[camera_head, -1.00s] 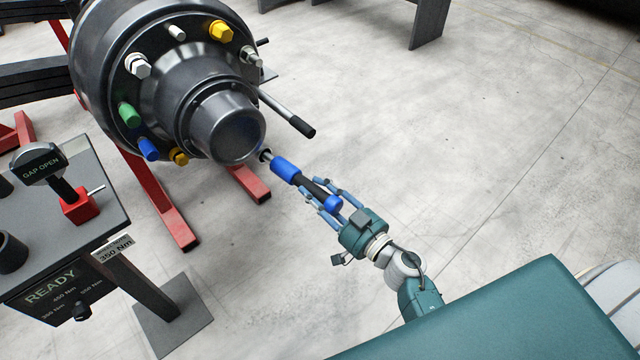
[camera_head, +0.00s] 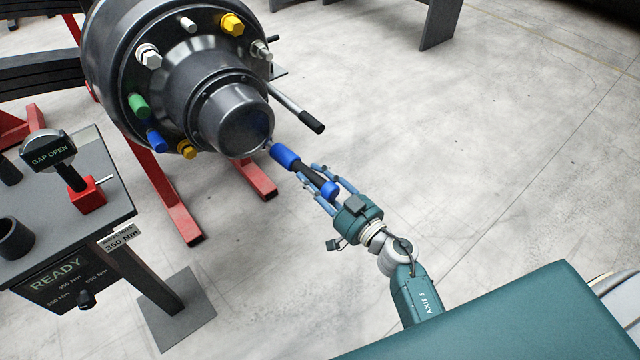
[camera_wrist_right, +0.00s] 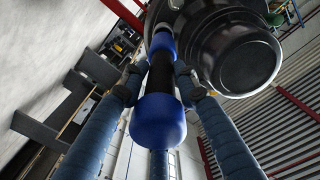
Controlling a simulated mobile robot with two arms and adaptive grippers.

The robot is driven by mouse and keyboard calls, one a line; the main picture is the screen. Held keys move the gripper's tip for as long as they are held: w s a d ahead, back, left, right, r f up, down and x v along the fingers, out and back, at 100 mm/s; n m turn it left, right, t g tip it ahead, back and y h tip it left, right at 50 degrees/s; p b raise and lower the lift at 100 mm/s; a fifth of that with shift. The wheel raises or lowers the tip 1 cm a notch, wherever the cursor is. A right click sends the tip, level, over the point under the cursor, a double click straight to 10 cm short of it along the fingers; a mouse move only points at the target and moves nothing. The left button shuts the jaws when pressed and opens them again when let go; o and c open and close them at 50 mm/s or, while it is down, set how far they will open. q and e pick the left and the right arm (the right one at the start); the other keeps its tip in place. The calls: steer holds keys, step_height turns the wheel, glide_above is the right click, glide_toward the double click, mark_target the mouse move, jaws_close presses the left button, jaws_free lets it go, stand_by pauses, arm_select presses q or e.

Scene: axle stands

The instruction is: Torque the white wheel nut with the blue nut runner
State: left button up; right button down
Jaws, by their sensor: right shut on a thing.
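The white wheel nut (camera_head: 148,55) sits at the upper left of the dark wheel hub (camera_head: 104,40) in the head view. The blue nut runner (camera_head: 285,156) is black with a blue band at each end. My right gripper (camera_head: 314,182) is shut around it, with its nose pointing up-left toward the hub cap. The nose appears close to the cap's lower right edge; I cannot tell the exact gap. In the wrist view the runner (camera_wrist_right: 158,120) lies between the fingers, with the hub (camera_wrist_right: 235,50) beyond. My left gripper is out of view.
Green (camera_head: 138,106), blue (camera_head: 156,140) and yellow (camera_head: 231,24) pieces sit around the hub. A dark handled bar (camera_head: 298,110) sticks out at its right. A stand with a "READY" panel (camera_head: 60,280) is at lower left. Open floor lies right.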

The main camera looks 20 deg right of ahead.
mark_target(298, 161)
steer(key=shift+x, duration=0.8)
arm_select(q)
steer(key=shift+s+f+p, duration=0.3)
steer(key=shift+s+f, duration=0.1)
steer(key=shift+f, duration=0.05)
arm_select(e)
steer(key=shift+w+a+r, duration=0.1)
steer(key=shift+w+a, duration=0.05)
steer(key=shift+w, duration=0.2)
steer(key=shift+w+a+r, duration=0.15)
steer(key=shift+w, duration=0.2)
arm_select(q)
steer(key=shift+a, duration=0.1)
